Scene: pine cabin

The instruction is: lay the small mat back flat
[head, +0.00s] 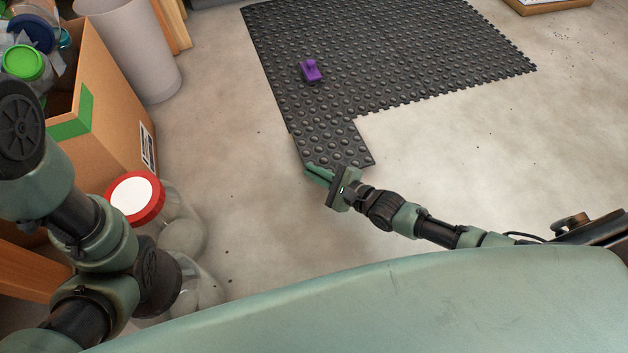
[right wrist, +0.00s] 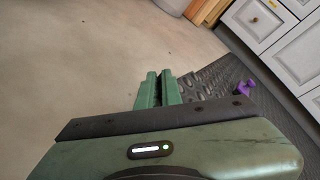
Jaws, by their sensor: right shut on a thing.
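The small mat (head: 333,142) is a dark grey studded piece at the near left of a larger matching floor mat (head: 400,55), and its far edge meets that mat. My right gripper (head: 318,173) is at the small mat's near left corner, shut on its edge. In the right wrist view the green fingers (right wrist: 157,88) are close together, with the small mat (right wrist: 192,88) just beyond and to their right. How far the held corner is off the floor I cannot tell. My left arm shows at the left, but its gripper is out of view.
A purple object (head: 311,71) stands on the larger mat. At left are a cardboard box (head: 115,95) of jars, a grey bin (head: 140,50) and clear jars, one with a red-rimmed lid (head: 135,198). Bare concrete floor (head: 480,150) lies open right of the small mat.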

